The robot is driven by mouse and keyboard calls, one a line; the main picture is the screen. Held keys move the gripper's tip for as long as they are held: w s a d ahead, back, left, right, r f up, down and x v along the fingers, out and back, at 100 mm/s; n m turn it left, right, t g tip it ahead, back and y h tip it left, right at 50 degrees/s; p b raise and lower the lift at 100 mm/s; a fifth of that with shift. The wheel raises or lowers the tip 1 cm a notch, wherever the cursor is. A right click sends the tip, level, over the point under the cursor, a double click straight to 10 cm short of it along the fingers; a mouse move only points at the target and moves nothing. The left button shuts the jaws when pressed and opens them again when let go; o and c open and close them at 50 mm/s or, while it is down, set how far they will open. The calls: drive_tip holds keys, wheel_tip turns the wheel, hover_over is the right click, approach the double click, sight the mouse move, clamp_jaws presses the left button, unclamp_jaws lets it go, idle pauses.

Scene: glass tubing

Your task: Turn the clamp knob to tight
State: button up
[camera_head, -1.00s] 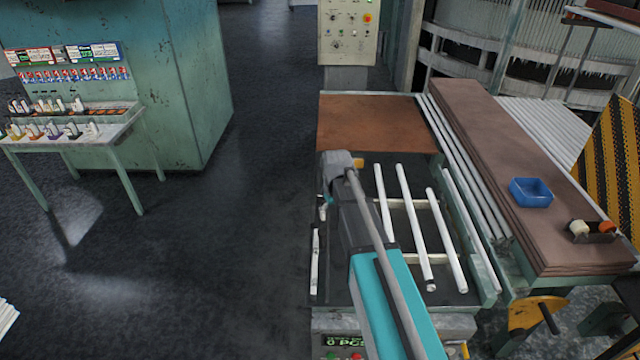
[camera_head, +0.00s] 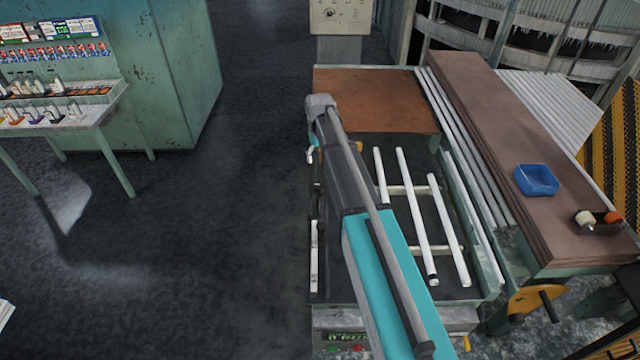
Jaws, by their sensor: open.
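I cannot pick out the clamp knob for certain. A small yellow-orange part (camera_head: 358,147) shows just right of my arm, mostly covered by it; I cannot tell if it belongs to the clamp. A yellow disc with a black handle (camera_head: 528,301) sits low on the right side of the workbench. My arm (camera_head: 378,262) reaches from the bottom over the black bench bed.
White glass tubes (camera_head: 415,215) lie on cross rails over the black bed. A brown board (camera_head: 375,100) covers the bench's far end. A blue bin (camera_head: 536,180) and a small dark holder (camera_head: 600,222) stand on the right-hand table (camera_head: 490,130). Dark floor (camera_head: 230,230) at left is free.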

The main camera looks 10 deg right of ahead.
sight(319, 185)
drive_tip(key=shift+f, duration=0.2)
wheel_tip(319, 185, down, 13)
drive_tip(key=b, duration=1.3)
drive_tip(key=shift+f+b, duration=0.2)
drive_tip(key=shift+b, duration=0.2)
drive_tip(key=shift+c, duration=0.3)
drive_tip(key=c, duration=1.1)
